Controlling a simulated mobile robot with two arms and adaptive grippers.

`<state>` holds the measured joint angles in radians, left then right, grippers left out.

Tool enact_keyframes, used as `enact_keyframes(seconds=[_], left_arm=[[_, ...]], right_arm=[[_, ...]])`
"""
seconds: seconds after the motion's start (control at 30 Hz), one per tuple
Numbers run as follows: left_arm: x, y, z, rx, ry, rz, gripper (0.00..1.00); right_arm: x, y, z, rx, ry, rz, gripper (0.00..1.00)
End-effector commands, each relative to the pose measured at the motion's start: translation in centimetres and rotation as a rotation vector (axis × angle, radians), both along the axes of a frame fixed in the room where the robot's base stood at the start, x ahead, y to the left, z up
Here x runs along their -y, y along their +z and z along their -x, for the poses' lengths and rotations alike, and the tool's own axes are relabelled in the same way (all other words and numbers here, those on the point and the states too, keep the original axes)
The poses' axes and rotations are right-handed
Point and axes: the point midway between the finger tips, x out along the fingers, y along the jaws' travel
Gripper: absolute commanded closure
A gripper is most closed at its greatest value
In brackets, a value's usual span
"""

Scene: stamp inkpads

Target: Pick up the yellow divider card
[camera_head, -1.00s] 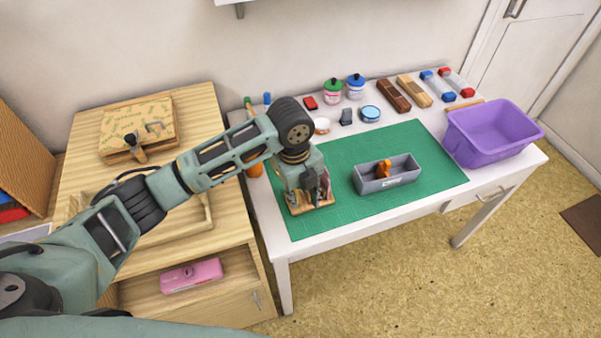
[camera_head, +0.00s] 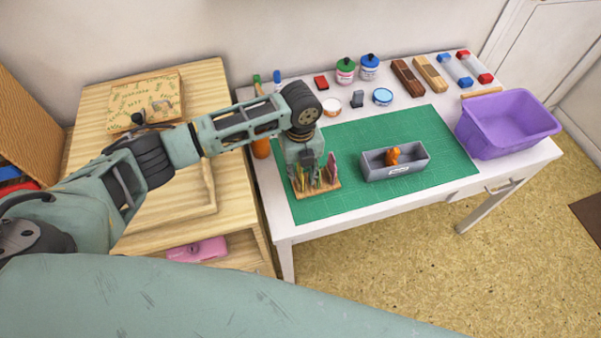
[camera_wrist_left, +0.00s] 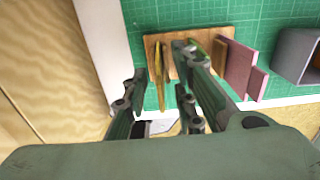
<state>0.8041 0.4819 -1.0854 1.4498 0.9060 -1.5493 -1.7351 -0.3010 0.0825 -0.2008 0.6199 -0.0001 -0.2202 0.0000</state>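The wooden card rack (camera_head: 330,187) stands on the green mat, left of the grey tray, and holds several upright cards. In the left wrist view, the rack (camera_wrist_left: 152,48) shows a yellow divider card (camera_wrist_left: 162,88) seen nearly edge-on. Another yellowish card (camera_wrist_left: 219,54) and pink cards (camera_wrist_left: 237,66) stand to its right. My left gripper (camera_head: 307,178) points down over the rack. In the wrist view, its fingers (camera_wrist_left: 160,103) are apart, with the yellow card in the gap between them. I cannot tell whether either finger touches it. My right gripper is not in view.
The grey tray (camera_head: 410,170) holds an orange-handled stamp (camera_head: 393,156). A purple bin (camera_head: 508,122) stands at the table's right end. Jars, inkpads and wooden blocks line the back. The front right of the green mat (camera_head: 445,180) is clear.

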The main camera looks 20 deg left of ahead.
Motion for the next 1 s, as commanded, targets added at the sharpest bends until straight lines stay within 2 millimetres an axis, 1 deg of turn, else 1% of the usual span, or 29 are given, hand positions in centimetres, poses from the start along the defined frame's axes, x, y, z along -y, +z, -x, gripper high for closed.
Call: enact_keyframes(seconds=[0.03,0.1,0.2,0.5,0.87,1.0], left_arm=[[0.0,-0.1,0.0,0.001,0.000,0.001,0.75],[0.0,-0.1,0.0,0.001,0.000,0.000,0.75],[0.0,-0.1,0.0,0.001,0.000,0.000,0.75],[0.0,0.0,0.0,0.001,0.000,0.000,1.00],[0.0,0.0,-0.1,0.002,0.001,0.001,1.00],[0.0,0.6,-0.1,0.003,0.001,0.001,1.00]], right_arm=[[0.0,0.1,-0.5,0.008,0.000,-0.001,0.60],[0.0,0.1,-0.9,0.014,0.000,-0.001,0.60],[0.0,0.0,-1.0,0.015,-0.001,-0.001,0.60],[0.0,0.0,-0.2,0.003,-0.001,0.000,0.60],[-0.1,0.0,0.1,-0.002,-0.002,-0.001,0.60],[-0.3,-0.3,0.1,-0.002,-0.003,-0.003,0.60]])
